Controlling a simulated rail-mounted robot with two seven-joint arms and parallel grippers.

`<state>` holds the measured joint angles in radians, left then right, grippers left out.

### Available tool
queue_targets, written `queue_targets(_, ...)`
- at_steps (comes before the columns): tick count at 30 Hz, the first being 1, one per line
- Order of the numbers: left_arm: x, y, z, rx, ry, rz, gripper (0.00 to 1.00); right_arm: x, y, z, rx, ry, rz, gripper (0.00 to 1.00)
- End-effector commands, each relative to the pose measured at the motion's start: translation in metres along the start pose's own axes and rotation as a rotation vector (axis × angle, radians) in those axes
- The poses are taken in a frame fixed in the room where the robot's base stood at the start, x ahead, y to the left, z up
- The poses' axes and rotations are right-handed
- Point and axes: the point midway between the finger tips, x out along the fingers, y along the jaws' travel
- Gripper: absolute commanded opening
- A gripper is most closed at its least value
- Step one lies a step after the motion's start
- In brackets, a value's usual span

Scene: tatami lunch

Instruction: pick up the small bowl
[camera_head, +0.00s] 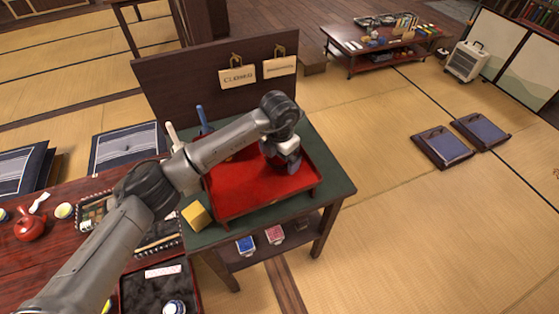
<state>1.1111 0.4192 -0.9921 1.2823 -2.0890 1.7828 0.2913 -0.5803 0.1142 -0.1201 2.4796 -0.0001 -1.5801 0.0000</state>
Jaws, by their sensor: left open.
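My left arm reaches in from the lower left, across the low red table and over the green-topped stand. My left gripper (292,166) is open, pointing down over the right part of the red tray (245,197) on the stand. I cannot clearly make out a small bowl in the tray; the gripper and forearm hide part of its inside. A dark red shape shows just under the gripper, too small to name. My right gripper is not in view.
A yellow block (196,215) sits at the stand's front left corner. A brown board (170,85) with hanging signs rises behind the tray. A red teapot (30,227) stands on the low table at left. Open tatami lies to the right.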

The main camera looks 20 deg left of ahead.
Motion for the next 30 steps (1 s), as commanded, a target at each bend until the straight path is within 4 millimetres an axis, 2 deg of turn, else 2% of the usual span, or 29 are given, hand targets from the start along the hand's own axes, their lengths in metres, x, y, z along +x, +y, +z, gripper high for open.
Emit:
queue_targets(3, 0.009, 0.0, 0.0, 0.0, -0.001, 0.001, 1.0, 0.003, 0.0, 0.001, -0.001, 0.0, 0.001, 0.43)
queue_targets(9, 0.009, 0.0, 0.0, 0.0, -0.001, 0.001, 1.0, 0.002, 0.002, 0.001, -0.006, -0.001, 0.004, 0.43)
queue_targets(20, 0.009, 0.0, 0.0, 0.0, -0.001, 0.001, 0.66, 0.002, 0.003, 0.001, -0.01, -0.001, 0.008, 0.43)
queue_targets(26, 0.008, 0.0, 0.0, 0.0, -0.001, 0.001, 0.66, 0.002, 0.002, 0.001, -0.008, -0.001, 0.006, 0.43)
queue_targets(30, -0.001, 0.001, 0.001, 0.0, -0.003, 0.001, 0.66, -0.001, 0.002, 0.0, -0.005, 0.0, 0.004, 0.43)
